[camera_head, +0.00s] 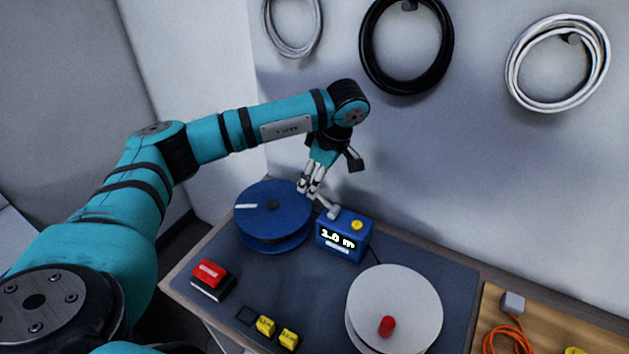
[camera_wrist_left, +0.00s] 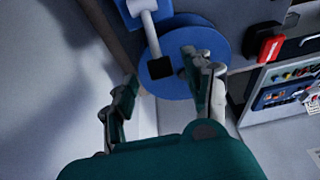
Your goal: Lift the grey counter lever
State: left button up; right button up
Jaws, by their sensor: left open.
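In the left wrist view the lever (camera_wrist_left: 150,32) comes down from the top and ends in a black square tip (camera_wrist_left: 160,68). This tip appears between the spread fingers of my left gripper (camera_wrist_left: 159,70). The fingers are open, with gaps showing on both sides. The lever's far end is hidden by the fingers in the head view. My right gripper is out of view.
A blue reel (camera_head: 268,232) stands close left of the counter, below my gripper. A white reel (camera_head: 405,300) with a red knob is at front right. Cable coils hang on the wall behind.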

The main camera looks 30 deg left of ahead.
aim_at(327, 202)
pick_arm(q)
jog(key=v, duration=1)
jog(key=shift+d+r, duration=0.15)
jog(key=shift+r, duration=0.15)
